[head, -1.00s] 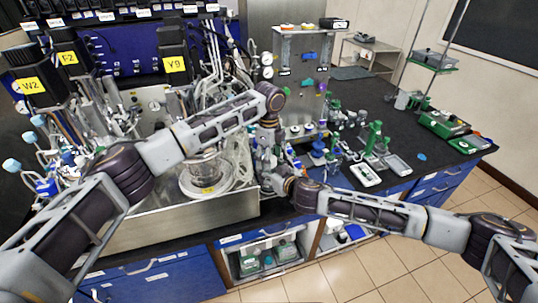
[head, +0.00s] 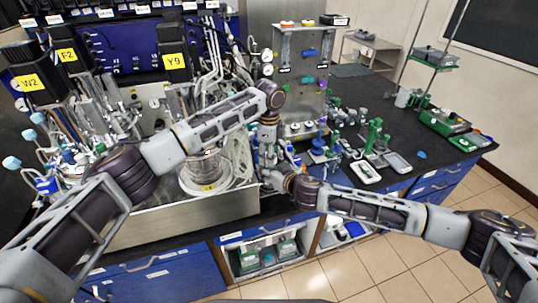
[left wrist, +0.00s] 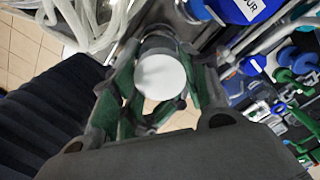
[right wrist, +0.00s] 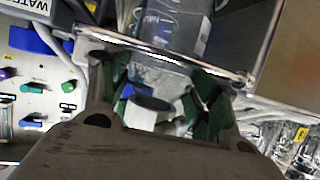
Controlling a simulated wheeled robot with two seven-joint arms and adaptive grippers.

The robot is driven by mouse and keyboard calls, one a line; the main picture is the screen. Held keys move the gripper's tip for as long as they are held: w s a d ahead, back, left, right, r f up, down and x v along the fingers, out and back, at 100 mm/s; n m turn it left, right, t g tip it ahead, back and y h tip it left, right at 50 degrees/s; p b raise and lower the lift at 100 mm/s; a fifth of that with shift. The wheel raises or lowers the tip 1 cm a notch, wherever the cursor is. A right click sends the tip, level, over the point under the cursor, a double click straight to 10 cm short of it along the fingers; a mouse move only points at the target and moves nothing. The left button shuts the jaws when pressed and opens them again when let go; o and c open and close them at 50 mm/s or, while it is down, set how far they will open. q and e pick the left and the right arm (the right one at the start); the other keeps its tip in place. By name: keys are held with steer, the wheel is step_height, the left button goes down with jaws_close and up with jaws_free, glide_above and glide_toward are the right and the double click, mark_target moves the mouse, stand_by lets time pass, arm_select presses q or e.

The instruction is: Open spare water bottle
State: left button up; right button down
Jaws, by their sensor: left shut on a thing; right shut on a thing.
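My left gripper (left wrist: 158,90) is shut on a round white cap (left wrist: 161,76), seen end-on between its green-padded fingers. My right gripper (right wrist: 160,98) is shut on a small pale bottle with a blue patch (right wrist: 138,90). A white cylindrical part of it points toward the right wrist camera. In the head view, my left gripper (head: 268,143) comes down just above and behind my right gripper (head: 270,174), close together by the steel tray's right end. The bottle is mostly hidden there, and I cannot tell whether cap and body are apart.
A steel tray (head: 180,218) with coiled white tubing (head: 238,172) lies left of the grippers. A tall panel (head: 301,75) stands behind them. A clear container with markings (right wrist: 165,22) is close beyond my right fingers. Green stands (head: 374,135) and small trays occupy the bench at right.

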arm_select(q)
steer(key=shift+n, duration=0.7)
steer(key=o, duration=1.1)
steer(key=shift+r, duration=0.15)
steer(key=shift+r, duration=2.15)
steer(key=shift+r, duration=0.1)
